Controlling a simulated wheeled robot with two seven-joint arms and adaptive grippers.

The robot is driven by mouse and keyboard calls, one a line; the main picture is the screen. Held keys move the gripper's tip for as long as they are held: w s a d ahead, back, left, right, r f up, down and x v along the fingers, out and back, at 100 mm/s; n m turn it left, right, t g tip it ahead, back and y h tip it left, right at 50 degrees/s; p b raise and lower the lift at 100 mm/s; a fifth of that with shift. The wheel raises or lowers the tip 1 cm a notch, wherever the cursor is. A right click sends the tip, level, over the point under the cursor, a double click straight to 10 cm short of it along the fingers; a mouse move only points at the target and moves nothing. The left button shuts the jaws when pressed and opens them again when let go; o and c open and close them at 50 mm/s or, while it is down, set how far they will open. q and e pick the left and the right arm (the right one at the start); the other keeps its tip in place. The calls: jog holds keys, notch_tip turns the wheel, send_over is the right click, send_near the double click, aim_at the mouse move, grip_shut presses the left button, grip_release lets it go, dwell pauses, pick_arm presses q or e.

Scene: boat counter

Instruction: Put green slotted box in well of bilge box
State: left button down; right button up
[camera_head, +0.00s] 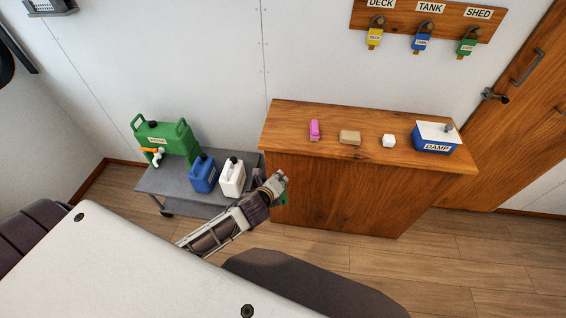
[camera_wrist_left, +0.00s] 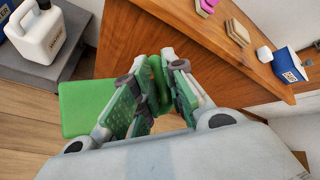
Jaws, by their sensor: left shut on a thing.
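My left gripper (camera_head: 280,184) is in front of the left end of the wooden counter, below its top. It is shut on a green box, which I take to be the green slotted box (camera_wrist_left: 88,108). In the left wrist view a green part stands between the fingertips (camera_wrist_left: 160,82) and a broad green face shows to their left; any slot is not clear. In the head view only a little green (camera_head: 285,197) shows beside the fingers. No label reading bilge is legible. A blue box with a white top, labelled DAMP (camera_head: 432,146), stands at the counter's right. My right gripper is not in view.
The wooden counter (camera_head: 345,190) holds a pink block (camera_head: 314,130), a tan block (camera_head: 350,138) and a white block (camera_head: 389,141). A grey cart (camera_head: 165,182) at left carries a green canister (camera_head: 172,142), a blue jug (camera_head: 204,175) and a white jug (camera_head: 232,179).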

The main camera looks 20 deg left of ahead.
pick_arm(q)
jog(key=shift+s+f, duration=1.15)
jog(key=shift+s, duration=0.3)
